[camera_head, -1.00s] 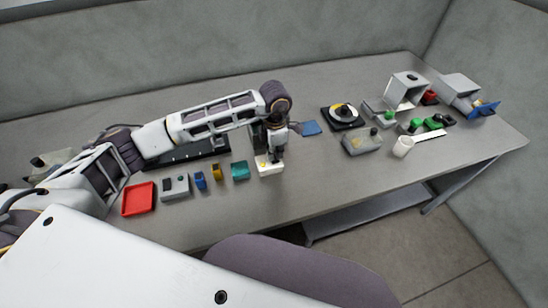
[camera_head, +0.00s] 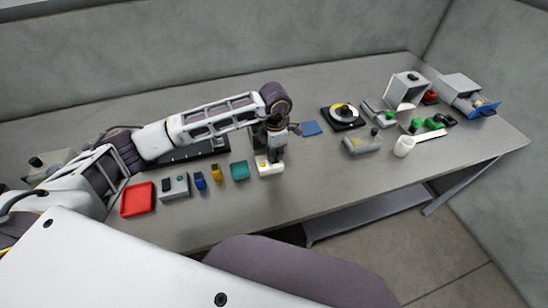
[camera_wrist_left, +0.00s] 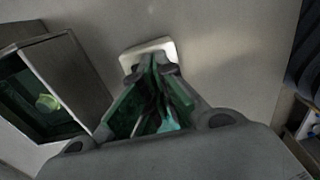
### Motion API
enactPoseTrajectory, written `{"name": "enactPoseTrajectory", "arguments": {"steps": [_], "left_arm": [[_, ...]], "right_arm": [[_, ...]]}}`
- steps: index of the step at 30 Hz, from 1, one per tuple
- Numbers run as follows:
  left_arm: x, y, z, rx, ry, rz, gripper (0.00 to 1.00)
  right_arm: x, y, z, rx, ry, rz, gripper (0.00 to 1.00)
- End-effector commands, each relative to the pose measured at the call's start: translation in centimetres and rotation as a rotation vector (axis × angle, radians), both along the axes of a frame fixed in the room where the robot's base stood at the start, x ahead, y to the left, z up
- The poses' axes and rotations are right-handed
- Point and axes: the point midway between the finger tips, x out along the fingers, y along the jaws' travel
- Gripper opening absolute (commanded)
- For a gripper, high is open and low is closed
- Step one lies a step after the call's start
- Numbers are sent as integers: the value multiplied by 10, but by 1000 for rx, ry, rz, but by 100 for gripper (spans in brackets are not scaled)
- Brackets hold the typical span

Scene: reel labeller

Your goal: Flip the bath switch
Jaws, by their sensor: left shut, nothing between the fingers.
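My left gripper (camera_head: 275,157) points down at a small white block (camera_head: 269,168) with a yellow spot on top, at the table's front middle. The gripper is shut and empty. In the left wrist view the fingertips (camera_wrist_left: 157,72) meet in front of a pale rounded plate (camera_wrist_left: 148,52), which they partly cover. I cannot tell whether they touch it. No label shows which thing is the bath switch. A grey box (camera_head: 174,187) with small knobs stands further left. My right gripper is not seen.
A turntable-like device (camera_head: 343,117), a white cup (camera_head: 403,147) and grey housings stand right. The front table strip is clear.

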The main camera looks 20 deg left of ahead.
Motion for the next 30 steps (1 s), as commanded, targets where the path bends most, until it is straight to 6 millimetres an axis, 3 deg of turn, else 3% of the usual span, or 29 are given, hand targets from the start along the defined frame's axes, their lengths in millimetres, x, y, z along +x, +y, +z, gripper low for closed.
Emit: {"name": "enactPoseTrajectory", "arguments": {"steps": [19, 30], "left_arm": [[0, 0, -5, 0, 0, 0, 0], [0, 0, 10, 0, -1, 0, 0]], "right_arm": [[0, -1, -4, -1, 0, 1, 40], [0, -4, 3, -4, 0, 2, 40]]}}
